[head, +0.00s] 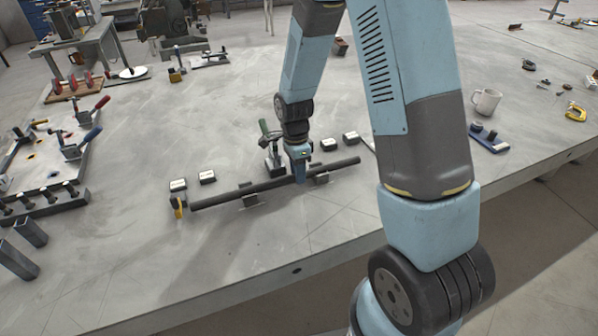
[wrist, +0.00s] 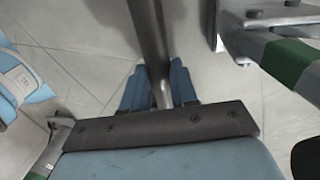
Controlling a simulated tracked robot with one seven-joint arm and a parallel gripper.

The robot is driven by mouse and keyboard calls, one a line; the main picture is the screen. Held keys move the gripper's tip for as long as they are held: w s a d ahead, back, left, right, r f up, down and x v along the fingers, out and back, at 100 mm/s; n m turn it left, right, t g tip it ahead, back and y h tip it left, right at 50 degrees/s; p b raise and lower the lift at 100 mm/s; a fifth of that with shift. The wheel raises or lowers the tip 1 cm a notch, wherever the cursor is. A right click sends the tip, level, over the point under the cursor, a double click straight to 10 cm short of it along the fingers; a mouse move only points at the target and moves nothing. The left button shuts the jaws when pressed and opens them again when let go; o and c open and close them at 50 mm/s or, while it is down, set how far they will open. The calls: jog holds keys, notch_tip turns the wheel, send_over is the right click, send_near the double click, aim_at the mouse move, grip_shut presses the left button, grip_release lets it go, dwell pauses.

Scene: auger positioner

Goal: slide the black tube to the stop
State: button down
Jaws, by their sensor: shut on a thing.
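The black tube (head: 240,190) lies level across low metal supports (head: 250,200) on the grey bench. A dark stop with a yellow part (head: 179,205) stands by the tube's left end; I cannot tell whether they touch. My gripper (head: 300,178) reaches down from above and is shut on the tube, right of its middle. In the wrist view the tube (wrist: 150,35) runs from the top edge down between my blue fingers (wrist: 161,88). My gripper's own body hides the rest of the tube there.
A green-handled clamp (head: 270,145) stands close behind my gripper and shows in the wrist view (wrist: 290,60). Small labelled blocks (head: 207,177) sit behind the tube. A clamp fixture (head: 60,165) fills the left side. Bench in front of the tube is clear.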

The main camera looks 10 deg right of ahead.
jog(key=shift+a, duration=0.45)
jog(key=c, duration=0.8)
grip_release()
jog(key=shift+s, duration=0.1)
notch_tip(320, 180, up, 14)
jog(key=w+f, duration=0.1)
jog(key=w, duration=0.1)
jog(key=s+d+r+n+t, duration=0.2)
jog(key=s+d+r+n, duration=0.15)
jog(key=r, duration=0.35)
jog(key=s+d+r+n+t, duration=0.1)
jog(key=s+d+r+n, duration=0.3)
jog(key=r, duration=0.4)
jog(key=s+d+r+n+t, duration=0.1)
jog(key=s+r+n, duration=0.1)
jog(key=s, duration=0.3)
jog(key=s+d+r+n+t, duration=0.1)
jog(key=s+d+r+n, duration=0.1)
jog(key=s, duration=0.3)
jog(key=s+d+r+n+t, duration=0.1)
jog(key=s+r+n+t, duration=0.1)
jog(key=s+n, duration=0.2)
jog(key=shift+s+d+r, duration=0.2)
jog(key=shift+s+d, duration=0.05)
jog(key=shift+s, duration=0.15)
